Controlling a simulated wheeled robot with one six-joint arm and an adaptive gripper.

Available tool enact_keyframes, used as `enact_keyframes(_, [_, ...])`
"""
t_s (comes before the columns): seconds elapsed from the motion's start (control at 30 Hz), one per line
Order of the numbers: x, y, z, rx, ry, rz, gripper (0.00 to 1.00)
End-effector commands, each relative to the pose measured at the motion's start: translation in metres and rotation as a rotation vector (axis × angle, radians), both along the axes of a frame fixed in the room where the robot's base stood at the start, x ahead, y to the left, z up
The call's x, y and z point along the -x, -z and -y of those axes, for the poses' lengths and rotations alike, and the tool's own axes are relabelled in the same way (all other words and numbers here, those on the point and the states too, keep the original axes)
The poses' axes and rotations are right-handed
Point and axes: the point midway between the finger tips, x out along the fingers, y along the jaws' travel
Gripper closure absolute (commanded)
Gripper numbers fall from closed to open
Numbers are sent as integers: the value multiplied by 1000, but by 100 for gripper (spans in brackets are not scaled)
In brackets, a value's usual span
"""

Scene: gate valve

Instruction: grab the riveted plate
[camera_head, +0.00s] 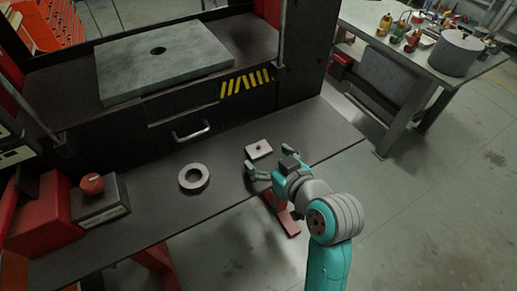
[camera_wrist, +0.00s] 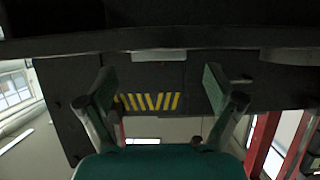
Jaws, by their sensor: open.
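In the wrist view, which seems upside down, my open fingers (camera_wrist: 160,90) frame an empty gap. A thin grey strip there, seen edge-on and lying between the fingers, looks like the plate (camera_wrist: 158,56).
A grey ring (camera_head: 182,180) lies left of the plate. A box with a red button (camera_head: 103,203) stands farther left. Behind is a dark press with a grey slab (camera_head: 160,72), a handle (camera_head: 190,134) and yellow stripes (camera_head: 245,84). The bench (camera_head: 318,125) right of the plate is clear.

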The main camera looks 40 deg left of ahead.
Motion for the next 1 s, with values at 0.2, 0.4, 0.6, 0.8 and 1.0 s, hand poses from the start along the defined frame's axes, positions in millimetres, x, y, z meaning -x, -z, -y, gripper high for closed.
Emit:
enact_keyframes(0.2, [-10, 10, -24, 1, -1, -1, 8])
enact_keyframes(0.4, [-12, 11, -27, -1, 1, 1, 8])
enact_keyframes(0.6, [-12, 11, -27, 0, 0, 0, 31])
enact_keyframes(0.8, [-12, 11, -27, 0, 0, 0, 78])
enact_keyframes(1.0, [-12, 11, -27, -1, 0, 0, 78])
